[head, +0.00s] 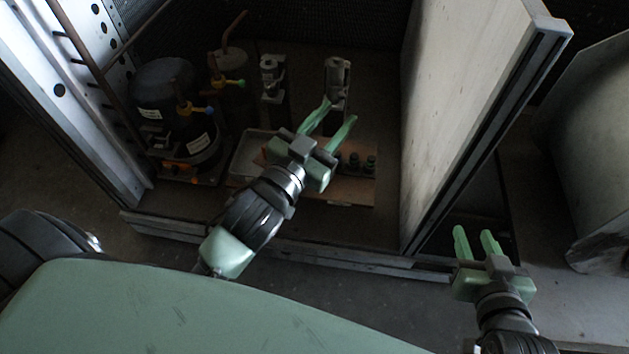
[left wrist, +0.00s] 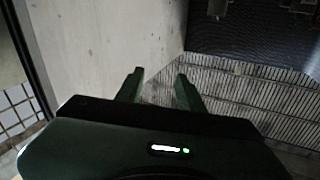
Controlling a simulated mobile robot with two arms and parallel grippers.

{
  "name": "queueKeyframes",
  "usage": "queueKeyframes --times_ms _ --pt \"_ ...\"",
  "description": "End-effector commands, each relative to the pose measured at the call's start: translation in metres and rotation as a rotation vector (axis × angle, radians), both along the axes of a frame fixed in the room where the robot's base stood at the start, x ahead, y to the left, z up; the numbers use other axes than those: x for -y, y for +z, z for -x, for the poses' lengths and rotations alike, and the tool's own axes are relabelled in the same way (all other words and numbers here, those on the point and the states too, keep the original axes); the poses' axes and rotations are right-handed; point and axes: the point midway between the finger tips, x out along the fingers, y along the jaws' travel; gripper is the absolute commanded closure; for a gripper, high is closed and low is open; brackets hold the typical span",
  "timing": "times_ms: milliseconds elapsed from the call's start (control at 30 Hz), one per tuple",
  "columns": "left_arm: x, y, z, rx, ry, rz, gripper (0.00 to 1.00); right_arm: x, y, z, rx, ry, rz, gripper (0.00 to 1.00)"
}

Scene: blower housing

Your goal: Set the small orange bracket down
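I cannot clearly make out the small orange bracket. A small orange-brown patch (head: 270,149) shows beside my left gripper at the grey tray (head: 244,158), partly hidden by the gripper; I cannot tell whether it is the bracket. My left gripper (head: 332,113) is open over the housing floor, its fingers pointing toward a grey fitting (head: 338,80). In the left wrist view its fingers (left wrist: 159,88) are apart with nothing between them. My right gripper (head: 476,238) is open and empty, in front of the housing's right wall.
A black compressor (head: 165,95) with copper pipes stands at the left in the housing, on a base with orange bits. A second grey fitting (head: 271,75) stands at the back. A brown board (head: 345,190) carries several dark knobs. The pale side panel (head: 455,85) bounds the right.

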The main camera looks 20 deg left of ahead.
Motion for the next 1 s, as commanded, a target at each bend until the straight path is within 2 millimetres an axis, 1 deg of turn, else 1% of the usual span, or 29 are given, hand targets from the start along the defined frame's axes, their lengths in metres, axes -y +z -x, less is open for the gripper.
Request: queueKeyframes --times_ms 33,100,200,300,400,1000 --pt "-0.007 -0.027 0.014 -0.128 0.029 0.018 0.62 0.0 0.0 0.0 0.0 0.0 0.0 0.64" --pt "-0.01 -0.059 0.034 -0.282 0.039 0.022 0.62 0.0 0.0 0.0 0.0 0.0 0.0 0.64" --pt "-0.009 -0.089 0.058 -0.433 0.026 0.02 0.62 0.0 0.0 0.0 0.001 0.0 0.0 0.64" --pt "-0.006 -0.102 0.072 -0.505 0.008 0.018 0.62 0.0 0.0 0.0 0.001 0.0 0.0 0.64" --pt "-0.005 -0.106 0.075 -0.523 0.004 0.014 0.62 0.0 0.0 0.0 0.001 0.0 0.0 0.64" --pt "-0.005 -0.106 0.074 -0.52 0.004 0.015 0.62 0.0 0.0 0.0 0.001 -0.001 0.0 0.64"
